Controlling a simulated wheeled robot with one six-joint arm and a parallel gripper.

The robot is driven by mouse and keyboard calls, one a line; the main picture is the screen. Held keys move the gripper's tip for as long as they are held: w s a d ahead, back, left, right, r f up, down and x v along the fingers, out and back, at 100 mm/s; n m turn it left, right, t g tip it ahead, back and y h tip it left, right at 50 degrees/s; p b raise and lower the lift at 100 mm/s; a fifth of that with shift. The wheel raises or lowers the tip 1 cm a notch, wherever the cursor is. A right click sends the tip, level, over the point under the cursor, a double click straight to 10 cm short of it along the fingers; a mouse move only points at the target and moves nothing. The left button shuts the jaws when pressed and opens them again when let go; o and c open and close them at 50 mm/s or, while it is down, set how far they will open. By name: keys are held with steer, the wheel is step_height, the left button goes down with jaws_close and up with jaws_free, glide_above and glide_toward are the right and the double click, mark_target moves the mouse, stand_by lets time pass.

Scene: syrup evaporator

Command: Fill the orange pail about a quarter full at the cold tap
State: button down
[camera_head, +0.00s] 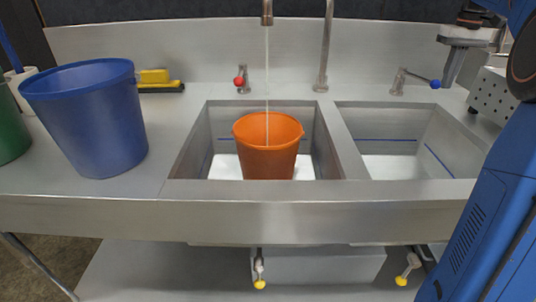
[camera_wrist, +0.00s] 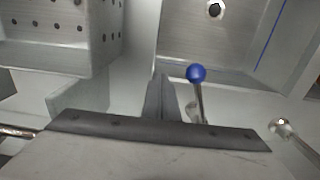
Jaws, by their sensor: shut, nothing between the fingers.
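The orange pail (camera_head: 268,158) stands upright in the left sink basin. A thin water stream (camera_head: 267,70) falls from the left spout (camera_head: 267,12) into it; the water level inside cannot be seen. The blue-knobbed tap lever (camera_head: 413,78) is behind the right basin, its knob (camera_wrist: 196,73) right of my fingers in the wrist view. The red-knobbed tap lever (camera_head: 242,80) is behind the left basin. My gripper (camera_head: 447,84) is shut and empty, just right of the blue knob; it also shows in the wrist view (camera_wrist: 160,85).
A blue bucket (camera_head: 90,125) and part of a green one (camera_head: 10,130) stand on the left counter. A yellow brush (camera_head: 158,82) lies behind. A perforated metal box (camera_head: 493,97) stands at right, near my gripper. The right basin (camera_head: 392,165) holds no pail. Yellow-ended drain valves (camera_head: 259,282) hang below.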

mark_target(437, 83)
stand_by(0.4)
steer(key=shift+s+a, duration=0.75)
steer(key=shift+a, duration=0.2)
steer(key=shift+a, duration=0.1)
steer(key=shift+s+a, duration=0.5)
steer(key=shift+a, duration=0.2)
steer(key=shift+s+a, duration=0.2)
steer(key=shift+a, duration=0.25)
steer(key=shift+s+a, duration=0.2)
steer(key=shift+a, duration=0.35)
